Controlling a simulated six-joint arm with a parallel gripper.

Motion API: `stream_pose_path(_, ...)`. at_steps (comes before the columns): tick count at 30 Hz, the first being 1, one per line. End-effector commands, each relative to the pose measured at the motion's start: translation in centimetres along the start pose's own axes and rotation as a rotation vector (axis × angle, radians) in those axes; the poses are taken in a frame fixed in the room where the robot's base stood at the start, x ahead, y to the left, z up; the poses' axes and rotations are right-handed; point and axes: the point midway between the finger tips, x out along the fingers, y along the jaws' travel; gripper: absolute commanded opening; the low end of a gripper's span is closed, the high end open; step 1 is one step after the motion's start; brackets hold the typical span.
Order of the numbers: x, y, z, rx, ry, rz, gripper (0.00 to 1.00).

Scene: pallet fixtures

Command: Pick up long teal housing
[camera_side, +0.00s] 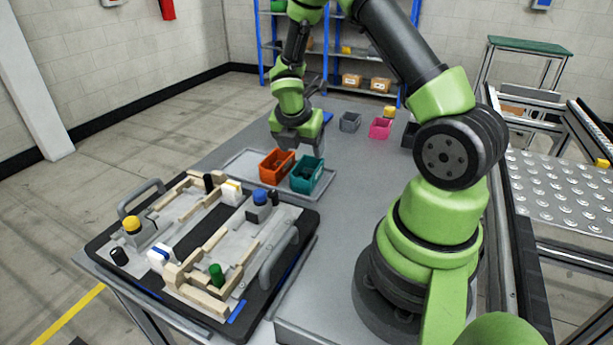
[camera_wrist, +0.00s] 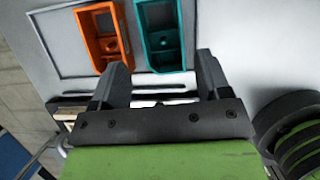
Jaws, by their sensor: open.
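The long teal housing (camera_side: 307,174) is an open box-shaped part with inner walls, on a light grey tray beside an orange housing (camera_side: 277,166). In the wrist view the teal housing (camera_wrist: 166,36) is at the top centre, with its long side running up the picture. My gripper (camera_wrist: 163,76) is open and empty there, its two fingers below the housings in the picture. The teal housing is above the gap between the fingers and nothing is gripped. In the side view my gripper (camera_side: 300,146) is above and behind the housings; its fingertips are partly hidden.
The grey tray (camera_side: 242,160) lies on the grey table. In front is a black pallet fixture (camera_side: 120,262) with handles, wooden blocks and coloured knobs. Grey (camera_side: 350,122) and pink (camera_side: 380,128) bins stand behind.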

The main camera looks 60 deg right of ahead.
Motion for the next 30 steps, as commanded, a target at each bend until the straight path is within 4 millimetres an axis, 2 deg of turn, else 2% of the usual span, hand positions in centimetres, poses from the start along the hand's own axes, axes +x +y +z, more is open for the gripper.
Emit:
stream_pose_path(3,1.9,-0.1,-0.1,0.000,0.003,-0.004,0.70)
stream_pose_path(11,4.2,-0.1,-0.1,0.004,0.002,-0.001,0.70)
stream_pose_path(19,8.0,-0.2,0.0,0.006,0.003,-0.003,0.70)
stream_pose_path(23,8.8,-0.2,0.0,0.006,0.002,-0.001,0.70)
stream_pose_path(29,8.8,-0.1,0.0,0.006,0.002,0.000,0.70)
stream_pose_path(30,8.8,-0.1,0.0,0.006,0.002,0.000,0.63)
